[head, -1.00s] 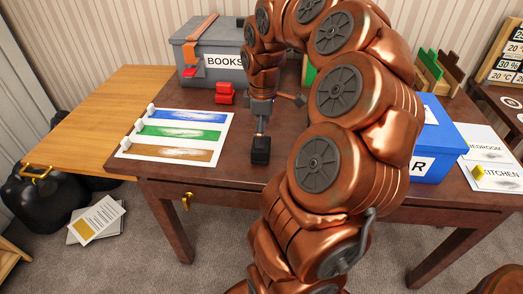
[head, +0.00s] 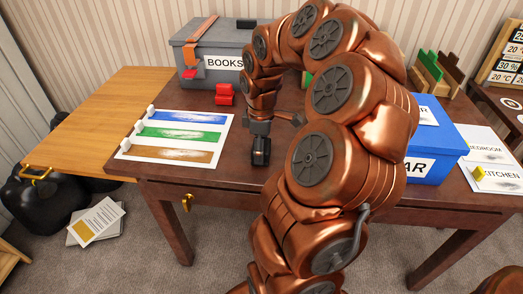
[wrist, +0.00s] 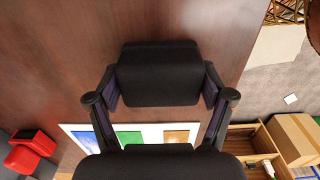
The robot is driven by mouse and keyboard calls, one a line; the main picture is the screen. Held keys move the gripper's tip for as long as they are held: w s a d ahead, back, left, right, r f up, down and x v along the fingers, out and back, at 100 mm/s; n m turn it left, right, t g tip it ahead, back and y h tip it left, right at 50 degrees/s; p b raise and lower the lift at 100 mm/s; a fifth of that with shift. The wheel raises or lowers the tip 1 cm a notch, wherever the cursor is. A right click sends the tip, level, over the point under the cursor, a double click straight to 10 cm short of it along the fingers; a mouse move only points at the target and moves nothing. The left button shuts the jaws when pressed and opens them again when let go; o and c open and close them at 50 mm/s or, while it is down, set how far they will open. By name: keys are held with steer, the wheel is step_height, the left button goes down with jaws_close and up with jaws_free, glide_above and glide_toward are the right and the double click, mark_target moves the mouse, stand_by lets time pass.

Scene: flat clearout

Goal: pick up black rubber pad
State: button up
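The black rubber pad (wrist: 160,75) shows in the wrist view as a thick dark block with rounded edges. It sits between the two fingers of my gripper (wrist: 160,85), which press against its left and right sides. In the head view my black gripper (head: 261,150) hangs over the front of the dark brown table (head: 240,175), right of the striped sheet. I cannot make out the pad apart from the gripper in that view. I cannot tell how high it is above the tabletop.
The white sheet (head: 130,148) with blue, green and brown strips lies to the left. A red object (head: 224,94) and the grey BOOKS box (head: 200,80) stand behind. A blue box (head: 440,135) is right of my arm. Bare tabletop surrounds my gripper.

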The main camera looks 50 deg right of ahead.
steer(key=c, duration=0.6)
steer(key=shift+r, duration=0.1)
steer(key=shift+r, duration=1.65)
steer(key=s+a+r, duration=0.1)
steer(key=s+a, duration=0.9)
steer(key=s, duration=0.2)
steer(key=shift+a+r+b, duration=0.15)
steer(key=shift+r+b, duration=0.15)
steer(key=shift+b, duration=0.05)
steer(key=shift+s, duration=0.1)
